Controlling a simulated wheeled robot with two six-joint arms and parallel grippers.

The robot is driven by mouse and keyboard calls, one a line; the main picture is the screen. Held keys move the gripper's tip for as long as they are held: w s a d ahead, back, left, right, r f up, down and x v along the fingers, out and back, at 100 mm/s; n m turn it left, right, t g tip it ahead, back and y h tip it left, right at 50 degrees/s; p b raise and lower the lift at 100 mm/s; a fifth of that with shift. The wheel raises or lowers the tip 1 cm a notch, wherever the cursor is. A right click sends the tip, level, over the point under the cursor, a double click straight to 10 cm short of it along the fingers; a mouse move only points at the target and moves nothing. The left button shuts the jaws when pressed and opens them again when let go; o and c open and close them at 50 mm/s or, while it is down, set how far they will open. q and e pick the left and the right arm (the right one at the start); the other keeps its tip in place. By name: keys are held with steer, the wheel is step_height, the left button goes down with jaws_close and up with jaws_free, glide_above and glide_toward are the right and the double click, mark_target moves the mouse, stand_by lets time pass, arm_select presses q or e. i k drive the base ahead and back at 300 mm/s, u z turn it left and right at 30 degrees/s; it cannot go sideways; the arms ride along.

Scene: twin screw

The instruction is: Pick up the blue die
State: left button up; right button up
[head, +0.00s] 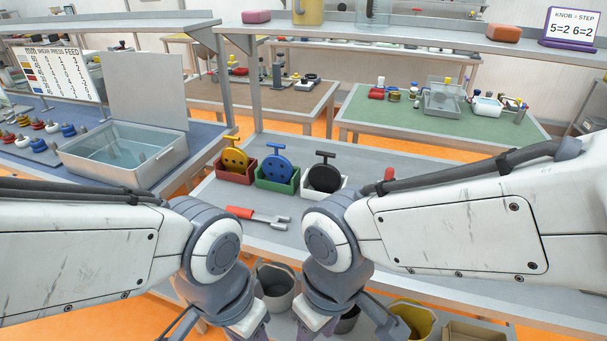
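A round blue die (274,167) with dark holes and a blue T-shaped handle stands in a green box (279,186) on the grey bench in front of me. To its left a yellow die (235,161) stands in a red box (237,177). To its right a black die (324,178) stands in a white box (306,190). My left gripper (250,328) and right gripper (315,322) hang low at the bottom of the picture, in front of the bench and well away from the blue die. Their fingertips are cut off or hidden, so I cannot tell their opening.
A red-handled fork-ended tool (258,217) lies on the bench between the boxes and my arms. A metal basin (125,152) and several small coloured parts (40,142) are on the left table. A shelf (380,37) with posts spans above the bench. A grey bucket (276,283) is below.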

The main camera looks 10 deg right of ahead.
mark_target(276, 168)
steer(key=u, duration=0.55)
steer(key=i, duration=0.75)
steer(key=u, duration=0.05)
